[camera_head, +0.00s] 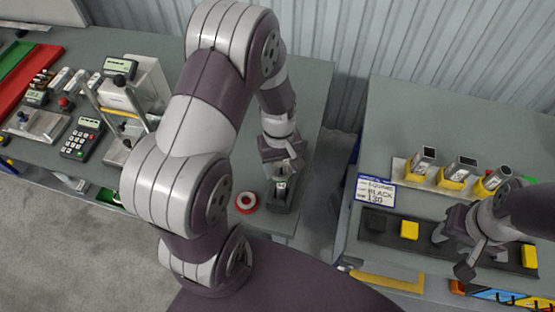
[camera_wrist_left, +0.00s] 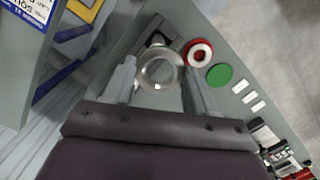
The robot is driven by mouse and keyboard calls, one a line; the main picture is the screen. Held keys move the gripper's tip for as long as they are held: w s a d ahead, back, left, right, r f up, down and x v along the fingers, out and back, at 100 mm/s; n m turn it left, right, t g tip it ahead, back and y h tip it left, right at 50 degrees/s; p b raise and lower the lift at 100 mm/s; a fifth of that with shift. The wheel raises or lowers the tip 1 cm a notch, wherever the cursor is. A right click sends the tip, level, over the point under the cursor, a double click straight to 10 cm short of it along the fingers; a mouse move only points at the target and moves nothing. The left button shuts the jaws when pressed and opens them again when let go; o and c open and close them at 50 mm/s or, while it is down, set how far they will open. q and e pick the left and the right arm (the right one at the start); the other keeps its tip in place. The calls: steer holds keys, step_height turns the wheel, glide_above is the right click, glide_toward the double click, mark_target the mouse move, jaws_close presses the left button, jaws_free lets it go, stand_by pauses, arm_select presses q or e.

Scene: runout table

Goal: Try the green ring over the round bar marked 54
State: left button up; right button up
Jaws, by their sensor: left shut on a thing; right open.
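My left gripper (camera_head: 281,172) is shut at the far side of the left table. A flat green disc (camera_wrist_left: 220,76) lies bare on the table, beside a red ring (camera_head: 246,203) with a pale middle. My right gripper (camera_head: 453,252) is open and empty over the right table.
The right table holds several yellow-based metal tubes (camera_head: 458,172), a sign (camera_head: 375,192) and a dark strip with yellow blocks (camera_head: 409,230). Instruments and a keypad device (camera_head: 82,138) stand at the left. A gap separates the tables. My left arm hides the middle of the left table.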

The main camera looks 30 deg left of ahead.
mark_target(282, 186)
arm_select(q)
steer(key=shift+s+d+r, duration=0.2)
steer(key=shift+d, duration=0.25)
steer(key=shift+a+f, duration=0.1)
steer(key=shift+f, duration=0.15)
steer(key=shift+w+a+f+b, duration=0.1)
steer(key=shift+a+f+b, duration=0.15)
steer(key=shift+f, duration=0.15)
steer(key=shift+w+a+f+b, duration=0.1)
steer(key=shift+f+b, duration=0.15)
steer(key=shift+f, duration=0.15)
steer(key=f, duration=0.1)
steer(key=f+b, duration=0.2)
steer(key=shift+s+d+f, duration=0.1)
steer(key=shift+d, duration=0.15)
steer(key=shift+a+f+b, duration=0.1)
steer(key=shift+f+b, duration=0.15)
steer(key=shift+b, duration=0.05)
arm_select(e)
step_height(282, 186, down, 4)
steer(key=shift+d+r, duration=0.1)
steer(key=shift+r, duration=0.15)
steer(key=shift+s+d, duration=0.1)
steer(key=shift+d, duration=0.05)
arm_select(q)
steer(key=shift+r, duration=0.1)
